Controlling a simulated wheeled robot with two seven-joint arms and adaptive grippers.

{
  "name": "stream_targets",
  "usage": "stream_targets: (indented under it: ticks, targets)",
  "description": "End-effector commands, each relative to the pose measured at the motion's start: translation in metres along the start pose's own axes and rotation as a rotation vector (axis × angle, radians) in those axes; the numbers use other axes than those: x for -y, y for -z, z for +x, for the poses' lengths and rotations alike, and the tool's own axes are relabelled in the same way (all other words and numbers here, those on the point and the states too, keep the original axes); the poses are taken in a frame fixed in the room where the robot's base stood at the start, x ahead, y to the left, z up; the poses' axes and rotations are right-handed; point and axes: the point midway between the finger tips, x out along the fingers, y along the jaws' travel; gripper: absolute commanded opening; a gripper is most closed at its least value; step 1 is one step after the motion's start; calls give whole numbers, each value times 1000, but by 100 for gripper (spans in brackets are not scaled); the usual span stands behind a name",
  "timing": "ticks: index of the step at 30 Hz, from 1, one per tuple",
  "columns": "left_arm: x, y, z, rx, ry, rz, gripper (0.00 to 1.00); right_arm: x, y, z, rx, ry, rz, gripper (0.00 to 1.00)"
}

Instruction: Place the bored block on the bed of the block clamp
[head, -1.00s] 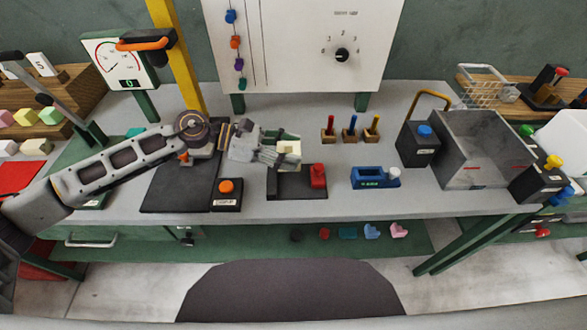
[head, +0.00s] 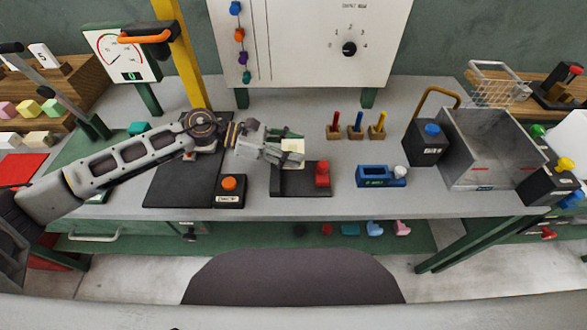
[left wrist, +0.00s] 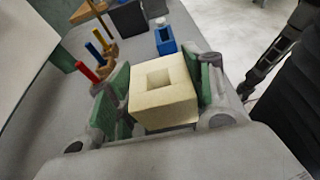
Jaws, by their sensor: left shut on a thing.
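The bored block (head: 292,146) is cream, with a square hole in its top face. It also shows in the left wrist view (left wrist: 163,97). My left gripper (head: 284,150) is shut on it, with a green-padded finger on each side. The block clamp has a dark bed (head: 297,189) and a red knob (head: 321,172) at its right. In the head view the block is over the back left part of the clamp. I cannot tell whether it touches the bed. The gripper and block hide part of the clamp. My right gripper is not in view.
Red, blue and yellow pegs in small wooden holders (head: 355,132) stand behind and to the right. A blue device (head: 374,176) sits right of the clamp. A black box with an orange button (head: 229,190) stands left. The bench front is mostly clear.

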Motion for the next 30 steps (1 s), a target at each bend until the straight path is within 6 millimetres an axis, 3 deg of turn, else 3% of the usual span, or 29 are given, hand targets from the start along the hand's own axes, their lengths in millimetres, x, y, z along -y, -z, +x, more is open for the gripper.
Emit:
stream_targets:
  ticks: [9, 22, 30]
  targets:
    - [0, 34, 13, 0, 2, -1, 31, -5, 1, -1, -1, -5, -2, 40]
    - [0, 38, 14, 0, 1, -1, 31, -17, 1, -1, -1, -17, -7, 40]
    - [0, 62, 23, 0, 1, -2, 31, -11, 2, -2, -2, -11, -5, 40]
